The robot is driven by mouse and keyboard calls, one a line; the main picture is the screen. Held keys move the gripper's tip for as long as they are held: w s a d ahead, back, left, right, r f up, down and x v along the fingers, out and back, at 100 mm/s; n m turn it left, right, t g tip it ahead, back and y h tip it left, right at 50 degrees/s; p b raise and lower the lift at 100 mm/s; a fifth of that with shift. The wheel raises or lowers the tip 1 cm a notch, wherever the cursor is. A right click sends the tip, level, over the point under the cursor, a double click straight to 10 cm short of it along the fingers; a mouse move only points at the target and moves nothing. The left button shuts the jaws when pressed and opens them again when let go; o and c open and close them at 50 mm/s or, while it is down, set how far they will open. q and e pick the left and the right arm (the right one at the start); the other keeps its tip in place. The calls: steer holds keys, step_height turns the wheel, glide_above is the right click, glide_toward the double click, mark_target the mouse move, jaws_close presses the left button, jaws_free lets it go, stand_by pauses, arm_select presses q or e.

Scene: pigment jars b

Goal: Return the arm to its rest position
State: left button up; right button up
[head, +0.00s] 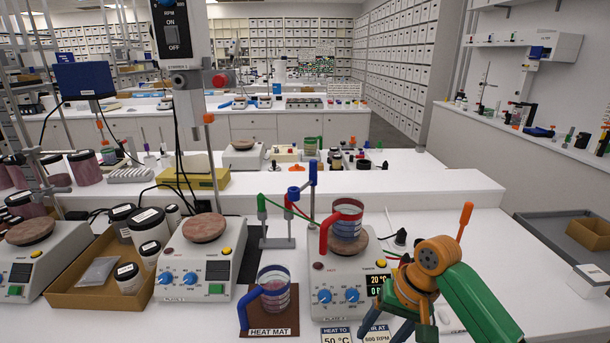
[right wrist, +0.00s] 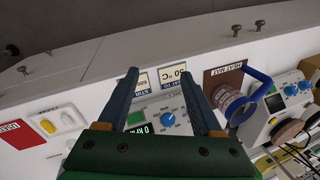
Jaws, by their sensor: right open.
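My right arm comes in at the lower right of the head view, and its gripper (head: 412,328) hangs low at the front right of the nearest hot plate (head: 346,282). In the right wrist view the gripper (right wrist: 158,84) is open, its two blue fingers apart with nothing between them. The fingers point toward label cards (right wrist: 157,82) at the table's front. My left gripper is not in view.
A red-handled beaker (head: 346,220) stands on that hot plate. A blue-handled beaker (head: 274,288) stands on the brown heat mat (head: 270,323). A probe stand (head: 278,241) is behind. White table right of my arm is mostly clear.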

steer(key=s+d+f+t+h+b, duration=0.1)
steer(key=s+f, duration=0.2)
steer(key=f, duration=1.1)
steer(key=s+d+f+b, duration=0.2)
steer(key=f, duration=1.2)
steer(key=s+d+f+n+h, duration=0.1)
steer(key=s+d+f, duration=0.1)
steer(key=s+f, duration=0.95)
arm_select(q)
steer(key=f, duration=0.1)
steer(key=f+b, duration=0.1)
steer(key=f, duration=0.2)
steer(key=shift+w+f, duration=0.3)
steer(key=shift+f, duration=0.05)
arm_select(e)
steer(key=s+f+n, duration=0.2)
steer(key=s, duration=0.7)
steer(key=s+f+n+h, duration=0.1)
steer(key=s+f+n, duration=0.1)
steer(key=s, duration=0.7)
steer(key=shift+s+a+f+g, duration=0.25)
steer(key=shift+s+f+g, duration=0.05)
steer(key=shift+f, duration=0.25)
